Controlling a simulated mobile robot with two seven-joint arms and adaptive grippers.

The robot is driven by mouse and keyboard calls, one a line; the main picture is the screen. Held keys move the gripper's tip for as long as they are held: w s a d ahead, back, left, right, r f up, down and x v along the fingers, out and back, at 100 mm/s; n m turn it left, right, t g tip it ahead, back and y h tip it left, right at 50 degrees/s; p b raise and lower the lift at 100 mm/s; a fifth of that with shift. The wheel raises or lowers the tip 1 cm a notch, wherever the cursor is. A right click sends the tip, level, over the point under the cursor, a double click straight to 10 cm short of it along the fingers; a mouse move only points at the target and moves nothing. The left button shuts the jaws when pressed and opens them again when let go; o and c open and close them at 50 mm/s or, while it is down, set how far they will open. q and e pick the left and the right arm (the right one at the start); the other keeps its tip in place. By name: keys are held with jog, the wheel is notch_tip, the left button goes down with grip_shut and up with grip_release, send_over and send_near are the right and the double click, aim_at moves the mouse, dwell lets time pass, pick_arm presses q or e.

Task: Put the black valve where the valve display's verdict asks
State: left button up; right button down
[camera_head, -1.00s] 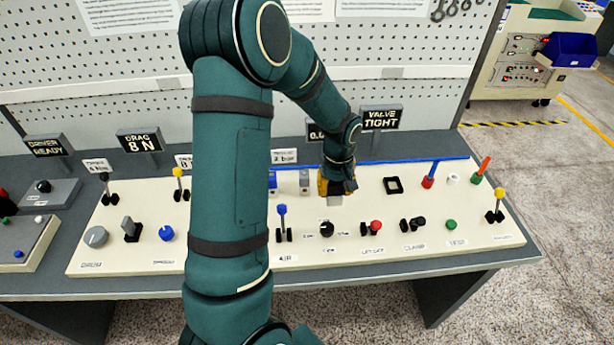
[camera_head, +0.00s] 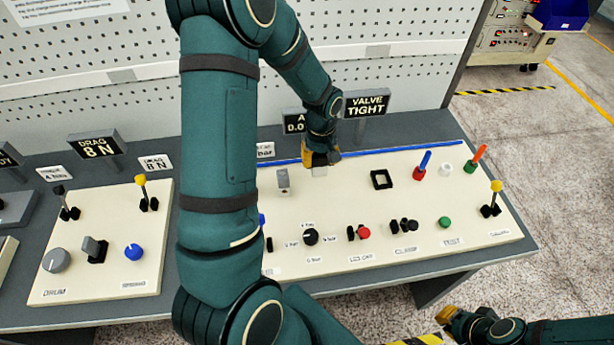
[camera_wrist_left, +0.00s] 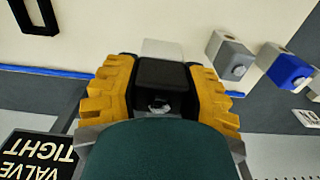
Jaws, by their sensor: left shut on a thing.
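My left gripper (camera_head: 322,158) is shut on the black valve (camera_wrist_left: 160,82), near the back of the cream panel (camera_head: 340,205). In the left wrist view the yellow fingers clasp its black body, with a pale block (camera_wrist_left: 162,48) at its far end. In the head view the fingers hide the black part; I cannot tell whether the valve touches the panel. The valve display (camera_head: 367,103) reads "VALVE TIGHT". A black square frame (camera_head: 381,179) lies on the panel to the right. My right gripper (camera_head: 447,315) is low at the right; its fingers are unclear.
A grey valve (camera_head: 283,180) stands left of my left gripper; a blue valve (camera_wrist_left: 290,70) is beyond it. Right of the frame are a red-based blue peg (camera_head: 424,163), a white ring (camera_head: 445,167) and a green-based orange peg (camera_head: 477,157). Knobs and levers line the front.

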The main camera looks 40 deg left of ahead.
aim_at(319, 174)
pick_arm(q)
notch_tip(319, 174, down, 6)
jog(key=shift+r, duration=0.1)
jog(key=shift+f, duration=0.45)
jog(key=o, duration=1.2)
jog(key=shift+f, duration=0.15)
